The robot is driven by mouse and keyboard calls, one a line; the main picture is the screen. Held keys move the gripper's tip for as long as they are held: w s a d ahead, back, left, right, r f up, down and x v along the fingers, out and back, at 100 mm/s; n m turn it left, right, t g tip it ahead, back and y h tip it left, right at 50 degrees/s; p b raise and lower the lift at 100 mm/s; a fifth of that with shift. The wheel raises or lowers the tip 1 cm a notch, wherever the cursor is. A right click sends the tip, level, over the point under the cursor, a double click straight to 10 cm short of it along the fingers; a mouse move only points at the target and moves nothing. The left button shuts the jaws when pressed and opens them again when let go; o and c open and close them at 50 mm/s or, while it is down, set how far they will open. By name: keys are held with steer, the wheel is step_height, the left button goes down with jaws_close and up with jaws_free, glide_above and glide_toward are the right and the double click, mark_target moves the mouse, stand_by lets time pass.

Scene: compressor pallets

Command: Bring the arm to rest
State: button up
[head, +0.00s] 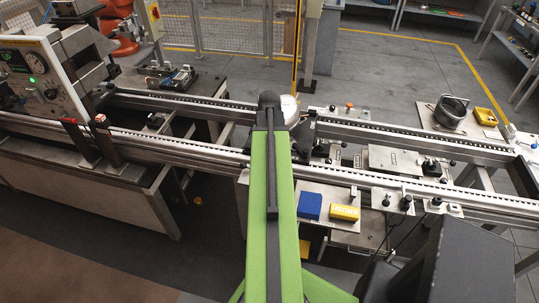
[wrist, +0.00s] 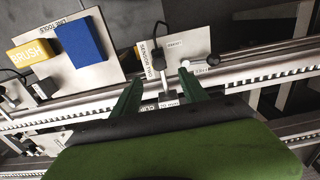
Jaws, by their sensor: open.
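My green arm (head: 270,210) reaches forward from the bottom middle of the head view, its dark far end (head: 268,100) over the conveyor rails. My gripper cannot be made out in the head view; the arm hides that area. In the wrist view my gripper (wrist: 160,76) shows two dark green fingers set apart, with nothing held between them. They lie over a rail and a small labelled fixture; whether they touch anything is unclear.
The conveyor rails (head: 200,148) cross the view. A blue block (head: 311,205) and a yellow box (head: 344,213) sit on a plate near the arm's right side. A machine with a green light (head: 32,80) stands left.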

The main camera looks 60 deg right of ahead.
step_height(320, 180, up, 6)
steer(key=p, duration=0.4)
steer(key=shift+r, duration=0.15)
steer(key=shift+w, duration=0.1)
steer(key=w+a+f+n+b, duration=0.3)
steer(key=w+a+n, duration=0.3)
steer(key=w+a, duration=1.35)
steer(key=w+a+f+n+b, duration=0.2)
steer(key=a+n, duration=0.6)
steer(key=a, duration=2.1)
steer(key=shift+a+f, duration=0.2)
steer(key=shift+a, duration=0.1)
